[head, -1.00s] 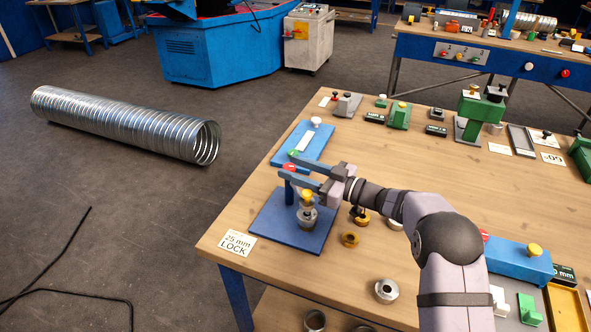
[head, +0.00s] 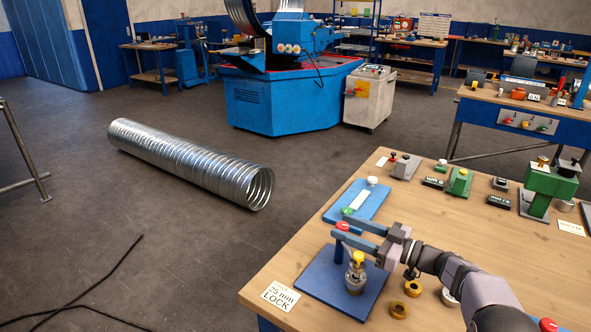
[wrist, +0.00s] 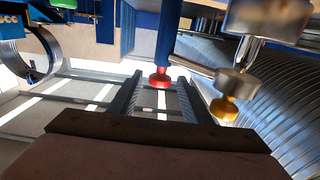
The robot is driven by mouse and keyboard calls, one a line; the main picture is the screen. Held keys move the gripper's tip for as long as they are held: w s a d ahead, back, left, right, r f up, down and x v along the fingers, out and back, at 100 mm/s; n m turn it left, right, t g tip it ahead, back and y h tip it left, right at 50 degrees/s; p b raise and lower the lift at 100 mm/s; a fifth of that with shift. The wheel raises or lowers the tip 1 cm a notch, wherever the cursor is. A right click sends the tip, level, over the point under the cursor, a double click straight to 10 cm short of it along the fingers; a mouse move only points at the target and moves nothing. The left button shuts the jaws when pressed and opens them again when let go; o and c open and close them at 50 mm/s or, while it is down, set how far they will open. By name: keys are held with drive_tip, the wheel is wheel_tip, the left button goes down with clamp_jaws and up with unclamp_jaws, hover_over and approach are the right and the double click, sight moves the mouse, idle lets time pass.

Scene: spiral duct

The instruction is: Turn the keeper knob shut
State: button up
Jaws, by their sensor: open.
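A blue fixture plate (head: 325,284) lies at the table's near left corner. A blue post on it carries a red knob (head: 342,226). Beside the post stands a metal fitting (head: 355,280) with a yellow knob (head: 358,258) on top. No label marks which knob is the keeper. My gripper (head: 339,225) is open, with its two fingers on either side of the red knob. In the wrist view the red knob (wrist: 160,79) shows between the fingertips, with a gap on each side. The yellow knob (wrist: 224,109) is outside the fingers, to the right.
A "25 mm LOCK" card (head: 281,296) lies left of the plate. Behind it is another blue plate (head: 368,203) with a green and a white knob. Brass rings (head: 399,310) lie to the right. The spiral duct (head: 190,163) rests on the floor.

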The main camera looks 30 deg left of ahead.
drive_tip(key=d+b, duration=0.2)
drive_tip(key=d, duration=0.5)
drive_tip(key=a+r+n+t+h, duration=0.1)
drive_tip(key=a+r+n+t, duration=0.1)
drive_tip(key=a, duration=0.6)
drive_tip(key=w+a+r+n+t+h+p, duration=0.1)
drive_tip(key=a+r+n+t, duration=0.2)
drive_tip(key=a, duration=0.6)
drive_tip(key=w+a+r+n+t+h, duration=0.1)
drive_tip(key=a+r+n+t, duration=0.2)
drive_tip(key=a+r, duration=0.3)
drive_tip(key=shift+a+r+n+h+p, duration=0.25)
drive_tip(key=shift+a+n+h+p, duration=0.2)
drive_tip(key=shift+a, duration=0.8)
drive_tip(key=shift+w, duration=0.15)
